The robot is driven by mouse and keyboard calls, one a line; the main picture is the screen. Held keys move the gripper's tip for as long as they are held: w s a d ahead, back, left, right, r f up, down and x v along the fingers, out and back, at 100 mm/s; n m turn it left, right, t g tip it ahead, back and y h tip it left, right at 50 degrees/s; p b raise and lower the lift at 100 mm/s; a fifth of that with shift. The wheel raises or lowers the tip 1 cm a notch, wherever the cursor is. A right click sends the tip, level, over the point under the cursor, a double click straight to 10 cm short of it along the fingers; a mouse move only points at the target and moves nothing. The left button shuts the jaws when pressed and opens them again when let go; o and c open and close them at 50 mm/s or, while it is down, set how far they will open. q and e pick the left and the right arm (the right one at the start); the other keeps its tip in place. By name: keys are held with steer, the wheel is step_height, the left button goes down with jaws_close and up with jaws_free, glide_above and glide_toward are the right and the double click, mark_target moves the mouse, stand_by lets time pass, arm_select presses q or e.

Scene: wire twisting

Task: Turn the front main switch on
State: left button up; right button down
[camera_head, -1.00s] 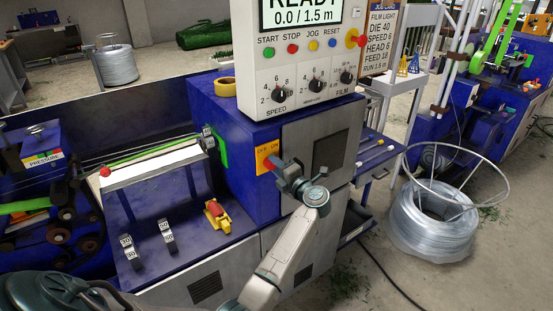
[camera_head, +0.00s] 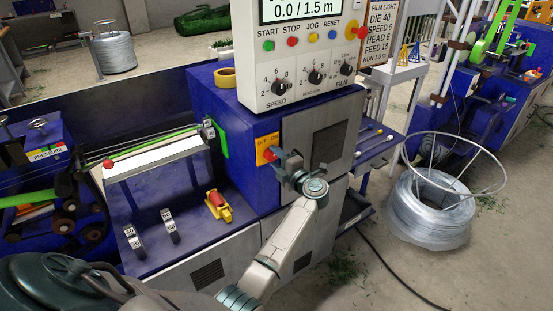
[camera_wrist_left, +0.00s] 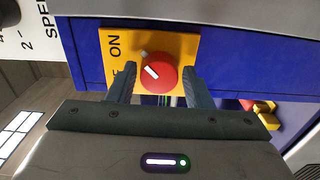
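The front main switch is a red rotary knob (camera_wrist_left: 158,72) with a white mark, on a yellow plate (camera_head: 263,143) labelled OFF and ON. In the left wrist view the plate (camera_wrist_left: 185,45) shows ON at its upper left, with the other label partly hidden below. The white mark is tilted toward the upper left. My left gripper (camera_head: 273,157) is at the knob. In the wrist view the left gripper's fingers (camera_wrist_left: 159,82) are open, one on each side of the knob, with a narrow gap visible on both sides. My right gripper is not in view.
The control panel (camera_head: 300,62) with coloured buttons and dials overhangs above the switch. A grey cabinet door (camera_head: 318,142) stands to its right. Small levers and a red-and-yellow part (camera_head: 217,206) sit on the blue deck at left. A wire coil (camera_head: 430,215) stands on the floor at right.

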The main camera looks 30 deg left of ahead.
arm_select(q)
steer(key=shift+o, duration=1.1)
steer(key=shift+d+f, duration=0.1)
steer(key=shift+d, duration=0.2)
steer(key=b+v, duration=0.4)
steer(key=v, duration=0.6)
steer(key=shift+s+d, duration=0.1)
